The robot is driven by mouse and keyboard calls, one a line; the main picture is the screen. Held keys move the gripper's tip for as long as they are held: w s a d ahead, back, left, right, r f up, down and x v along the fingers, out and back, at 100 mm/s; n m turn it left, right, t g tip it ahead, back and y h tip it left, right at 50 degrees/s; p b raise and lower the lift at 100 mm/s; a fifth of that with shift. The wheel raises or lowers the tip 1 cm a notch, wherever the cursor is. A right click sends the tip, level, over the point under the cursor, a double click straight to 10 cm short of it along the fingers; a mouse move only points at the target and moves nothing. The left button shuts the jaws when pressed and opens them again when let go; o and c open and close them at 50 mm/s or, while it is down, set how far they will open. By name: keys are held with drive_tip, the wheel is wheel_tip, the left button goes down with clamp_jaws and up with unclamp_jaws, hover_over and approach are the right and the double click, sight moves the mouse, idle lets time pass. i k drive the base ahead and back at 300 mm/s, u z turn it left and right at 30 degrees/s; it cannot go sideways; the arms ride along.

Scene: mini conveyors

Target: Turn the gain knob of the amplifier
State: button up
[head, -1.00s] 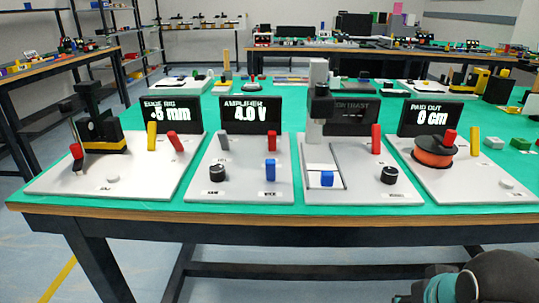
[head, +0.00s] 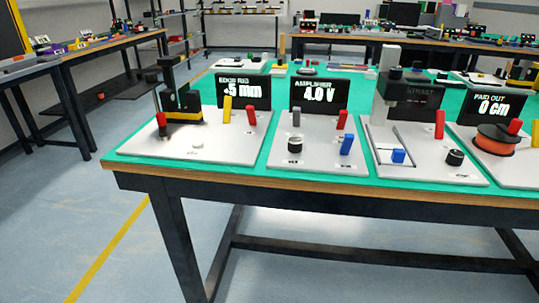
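The amplifier is a light grey board (head: 318,157) on the green-topped table in the head view. Its black display (head: 320,93) stands at the back and reads "AMPLIFIER 4.0 V". A black knob (head: 295,143) with a pale top sits at the board's front left. The small label in front of it is too small to read. The board also bears a grey lever (head: 296,117), a red lever (head: 342,119) and a blue lever (head: 347,145). My gripper is not in view.
Left of the amplifier is the "EDGE RIG" board (head: 150,146), reading about 5 mm. To the right are a board with a second black knob (head: 455,157) and the "PAID OUT" board with an orange spool (head: 494,142). The floor before the table (head: 120,225) is clear.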

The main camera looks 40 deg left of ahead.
sight(295, 144)
drive_tip(key=k, duration=0.35)
drive_tip(key=u, duration=0.95)
